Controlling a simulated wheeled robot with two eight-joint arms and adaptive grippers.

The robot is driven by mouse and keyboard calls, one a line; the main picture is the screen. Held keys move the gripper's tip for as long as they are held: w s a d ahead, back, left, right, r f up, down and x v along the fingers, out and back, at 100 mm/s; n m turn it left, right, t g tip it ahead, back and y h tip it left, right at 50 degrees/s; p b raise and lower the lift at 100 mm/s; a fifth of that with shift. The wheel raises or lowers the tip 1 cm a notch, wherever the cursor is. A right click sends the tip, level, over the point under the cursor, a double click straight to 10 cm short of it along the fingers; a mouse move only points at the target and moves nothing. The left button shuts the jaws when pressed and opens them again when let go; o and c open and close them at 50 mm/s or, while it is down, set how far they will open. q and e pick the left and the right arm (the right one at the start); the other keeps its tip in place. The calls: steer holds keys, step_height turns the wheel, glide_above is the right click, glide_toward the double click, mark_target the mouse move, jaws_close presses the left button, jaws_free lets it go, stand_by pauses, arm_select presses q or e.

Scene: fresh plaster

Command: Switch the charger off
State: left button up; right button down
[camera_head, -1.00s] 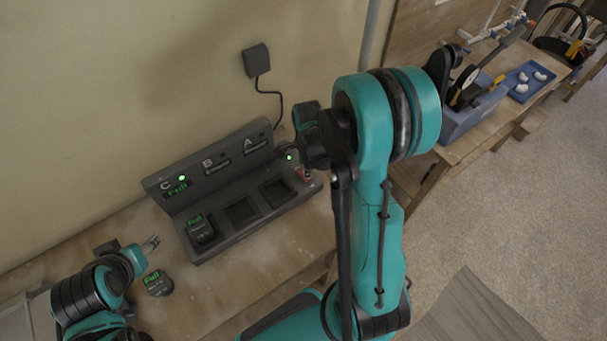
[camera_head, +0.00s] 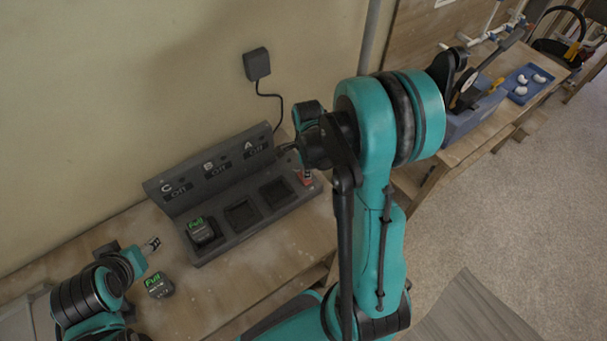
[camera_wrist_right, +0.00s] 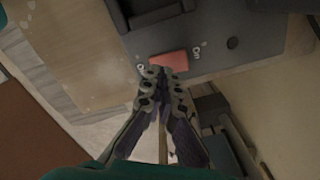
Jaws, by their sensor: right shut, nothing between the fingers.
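The grey charger (camera_head: 228,245) stands on the bench against the wall, with bays marked C, B and A. All three displays read Off, and no green lamp is lit on it. The red switch (camera_head: 305,178) is at its right end; in the right wrist view it is a red rocker (camera_wrist_right: 169,61) between two small labels. My right gripper (camera_wrist_right: 164,76) is shut and empty, its tips right at the rocker's edge; contact is unclear. A battery (camera_head: 202,232) showing green Full sits in bay C. My left gripper (camera_head: 152,244) is at the lower left, away from the switch.
Another battery (camera_head: 158,284) showing green Full lies on the bench near my left gripper. A black plug (camera_head: 257,64) on the wall has a cable down to the charger. A blue tray (camera_head: 518,91) with white pieces is on the far right bench.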

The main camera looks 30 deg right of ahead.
mark_target(307, 181)
steer(key=shift+r+p, duration=1.55)
steer(key=shift+r, duration=0.9)
steer(key=s+a+n+t+b, duration=0.1)
steer(key=a+n+b, duration=0.1)
steer(key=n+b, duration=0.1)
steer(key=s+a+n+t+b, duration=0.1)
steer(key=n+b, duration=0.2)
steer(key=n, duration=0.1)
steer(key=a+r+n+t+b, duration=0.1)
steer(key=a+n+b, duration=0.1)
steer(key=n+b, duration=0.1)
steer(key=shift+s+a+r, duration=0.1)
steer(key=shift+s+a, duration=0.2)
steer(key=shift+s, duration=0.1)
steer(key=s+a+f+n+t+b, duration=0.2)
steer(key=s+a+n+t+b, duration=0.2)
steer(key=n, duration=0.9)
steer(key=shift+s+a+f+b, duration=0.15)
steer(key=shift+s+a+b, duration=0.55)
steer(key=shift+b, duration=1.2)
